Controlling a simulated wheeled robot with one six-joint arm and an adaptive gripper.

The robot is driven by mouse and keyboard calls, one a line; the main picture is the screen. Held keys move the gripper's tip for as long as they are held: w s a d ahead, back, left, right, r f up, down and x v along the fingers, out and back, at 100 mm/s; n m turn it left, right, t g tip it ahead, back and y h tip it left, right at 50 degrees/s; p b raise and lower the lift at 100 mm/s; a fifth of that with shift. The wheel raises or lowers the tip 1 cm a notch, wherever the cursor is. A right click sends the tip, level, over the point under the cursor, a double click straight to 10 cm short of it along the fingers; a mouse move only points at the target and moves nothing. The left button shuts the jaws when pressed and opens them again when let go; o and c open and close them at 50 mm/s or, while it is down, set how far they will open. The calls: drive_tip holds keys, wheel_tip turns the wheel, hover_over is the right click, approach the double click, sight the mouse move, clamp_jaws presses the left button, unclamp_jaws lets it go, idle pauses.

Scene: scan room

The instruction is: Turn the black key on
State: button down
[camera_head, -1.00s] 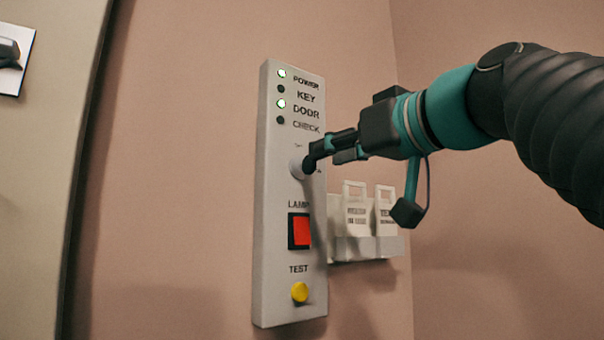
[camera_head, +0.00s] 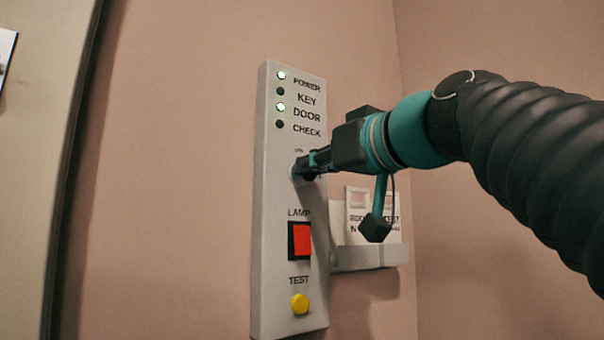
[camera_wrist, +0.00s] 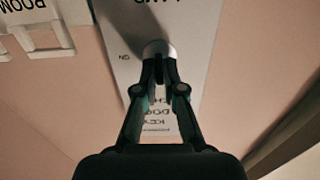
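The black key (camera_wrist: 158,74) sits in a round pale lock (camera_wrist: 158,48) on the grey control panel (camera_head: 272,230), below the four-word label list. My gripper (camera_head: 306,171) is at the lock, its fingers on either side of the key. In the wrist view my gripper (camera_wrist: 159,76) has its fingertips drawn close together around the key. I cannot tell whether they press on it. In the head view the fingers hide most of the key and lock. The lamp beside KEY (camera_head: 280,91) is dark; those beside POWER (camera_head: 281,75) and DOOR (camera_head: 280,107) are lit.
A red LAMP switch (camera_head: 302,241) and a yellow TEST button (camera_head: 299,303) are lower on the panel. A pale holder with tags (camera_head: 368,257) is on the wall to the right. A dark-edged frame (camera_head: 72,180) stands at the left.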

drive_tip(key=shift+m, duration=0.3)
drive_tip(key=m, duration=0.3)
drive_tip(key=shift+d+p, duration=0.1)
drive_tip(key=shift+p, duration=0.2)
drive_tip(key=m+p, duration=0.1)
drive_tip(key=m, duration=0.3)
drive_tip(key=m+p, duration=0.1)
drive_tip(key=m, duration=0.4)
drive_tip(key=m+p, duration=0.2)
drive_tip(key=m, duration=0.3)
drive_tip(key=shift+w+d+f, duration=0.2)
drive_tip(key=shift+f, duration=0.1)
drive_tip(key=shift+m, duration=0.3)
drive_tip(key=c, duration=1.3)
unclamp_jaws()
